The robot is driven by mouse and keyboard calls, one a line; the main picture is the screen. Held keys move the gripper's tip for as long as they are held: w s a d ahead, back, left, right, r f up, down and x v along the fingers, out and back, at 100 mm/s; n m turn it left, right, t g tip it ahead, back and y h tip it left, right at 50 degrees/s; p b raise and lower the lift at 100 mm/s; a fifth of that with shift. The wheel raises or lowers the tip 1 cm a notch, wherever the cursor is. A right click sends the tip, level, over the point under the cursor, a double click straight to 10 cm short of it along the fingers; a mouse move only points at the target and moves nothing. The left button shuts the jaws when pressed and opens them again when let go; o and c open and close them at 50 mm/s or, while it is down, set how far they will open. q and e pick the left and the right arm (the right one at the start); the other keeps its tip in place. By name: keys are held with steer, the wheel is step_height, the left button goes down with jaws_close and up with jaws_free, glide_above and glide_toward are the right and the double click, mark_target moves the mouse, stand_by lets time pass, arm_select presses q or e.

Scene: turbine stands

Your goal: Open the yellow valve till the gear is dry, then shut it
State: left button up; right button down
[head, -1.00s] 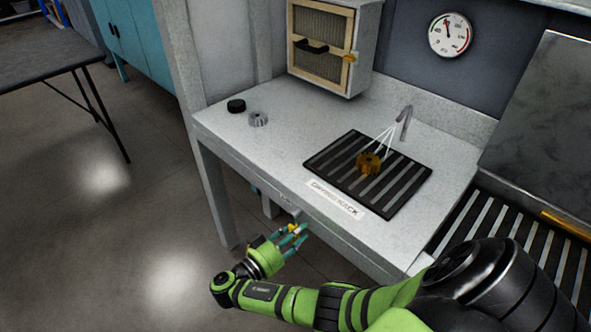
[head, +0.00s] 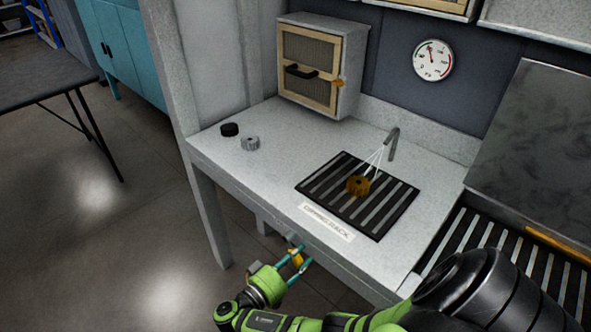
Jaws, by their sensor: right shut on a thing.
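The yellow valve (head: 294,254) is on the front edge of the bench, below the drying rack label. My right gripper (head: 299,259) is shut on the valve, and its fingers partly hide it. The brown-orange gear (head: 357,186) sits on the black slatted drying rack (head: 400,217). A bent grey nozzle (head: 393,138) stands behind the rack, and thin white streams run from it down to the gear. I cannot tell whether the gear's surface is wet or dry. My left gripper is not in view.
A grey gear (head: 250,143) and a black round part (head: 229,129) lie at the bench's left. A cabinet with a mesh door (head: 308,66) stands at the back. A dial gauge (head: 433,60) hangs on the wall. A slatted surface (head: 500,238) lies at right.

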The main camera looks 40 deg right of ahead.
steer(key=shift+s+r+n, duration=0.1)
steer(key=shift+n, duration=0.2)
steer(key=c, duration=0.8)
jaws_free()
steer(key=shift+c, duration=0.2)
steer(key=a, duration=0.7)
steer(key=shift+s+a, duration=0.2)
steer(key=shift+s, duration=0.05)
